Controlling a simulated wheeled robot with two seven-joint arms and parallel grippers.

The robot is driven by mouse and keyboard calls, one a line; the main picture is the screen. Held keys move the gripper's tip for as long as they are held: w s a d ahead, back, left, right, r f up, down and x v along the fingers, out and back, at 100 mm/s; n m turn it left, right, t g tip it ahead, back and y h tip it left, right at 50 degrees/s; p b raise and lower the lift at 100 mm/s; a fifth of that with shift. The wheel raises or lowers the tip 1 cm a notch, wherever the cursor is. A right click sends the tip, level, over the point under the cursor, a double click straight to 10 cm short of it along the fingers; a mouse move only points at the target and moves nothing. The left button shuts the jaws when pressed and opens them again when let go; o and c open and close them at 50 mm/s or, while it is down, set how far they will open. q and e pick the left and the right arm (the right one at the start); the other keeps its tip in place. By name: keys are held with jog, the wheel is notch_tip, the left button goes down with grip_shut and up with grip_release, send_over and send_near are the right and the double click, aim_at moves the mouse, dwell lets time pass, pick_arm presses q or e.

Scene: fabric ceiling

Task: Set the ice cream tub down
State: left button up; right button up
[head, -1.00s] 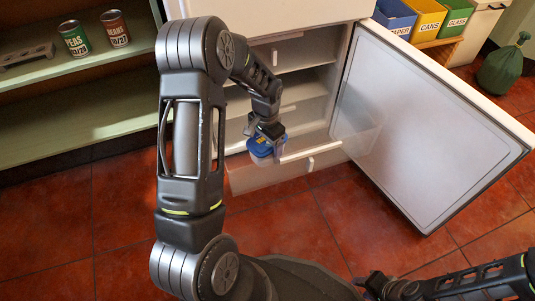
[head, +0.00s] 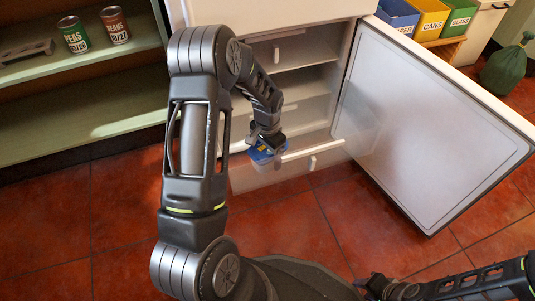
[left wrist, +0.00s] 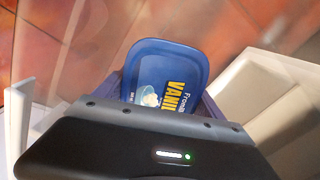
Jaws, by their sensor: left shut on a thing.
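The ice cream tub (head: 262,154) has a blue lid and hangs by the pulled-out lower drawer (head: 300,172) of the open freezer. In the left wrist view the lid of the tub (left wrist: 165,75) shows yellow lettering, partly hidden by the gripper body. My left gripper (head: 267,146) points down and is shut on the tub. The tub overlaps the drawer's white front rail in the head view; I cannot tell whether it touches the drawer. My right gripper (head: 368,284) is low at the bottom, away from the freezer; its jaws are too unclear to judge.
The freezer door (head: 425,125) stands wide open on the right. Inside are more drawers (head: 305,90) above the lower one. A green shelf (head: 80,110) on the left holds two cans (head: 115,25). Labelled bins (head: 428,18) and a green bag (head: 508,68) stand at the back right. The red tiled floor is clear.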

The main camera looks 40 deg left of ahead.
pick_arm(q)
jog(key=o, duration=1.7)
jog(key=shift+f, duration=0.1)
notch_tip(320, 180, up, 11)
jog(key=p, duration=0.4)
jog(key=shift+r+p, duration=0.3)
jog(key=shift+r, duration=0.35)
